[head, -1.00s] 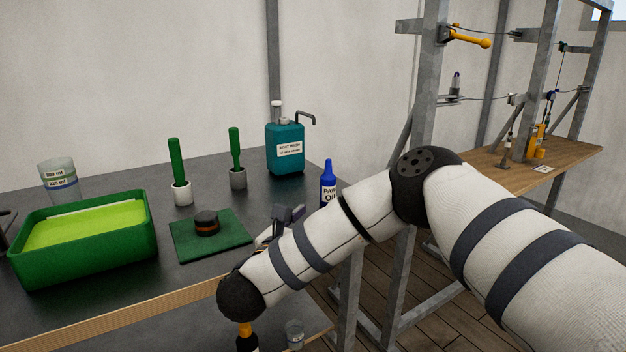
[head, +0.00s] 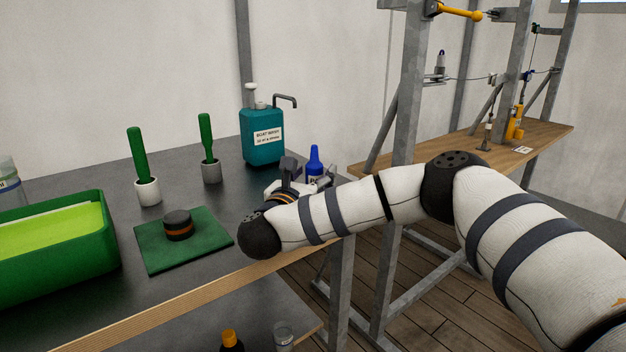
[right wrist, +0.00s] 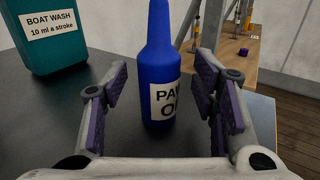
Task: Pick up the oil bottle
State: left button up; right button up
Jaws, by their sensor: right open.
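The oil bottle (head: 314,164) is blue with a pointed cap and stands upright on the dark bench top near its right end. In the right wrist view the bottle (right wrist: 161,75) stands between the open fingers of my right gripper (right wrist: 165,105), a little beyond the tips. Its white label, partly hidden by the right finger, reads "PA… O…". No finger visibly touches it. My left gripper is out of view.
A teal boat wash pump bottle (head: 262,137) stands behind the oil bottle. Two green-handled tools (head: 139,155) (head: 207,137) stand in cups. A round tin (head: 177,225) sits on a green mat (head: 157,258). A green tray (head: 60,265) is at left. A metal frame (head: 404,95) rises at right.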

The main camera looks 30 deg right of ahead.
jog(key=shift+w+d, duration=0.45)
jog(key=shift+d, duration=0.1)
grip_shut()
jog(key=shift+r, duration=0.1)
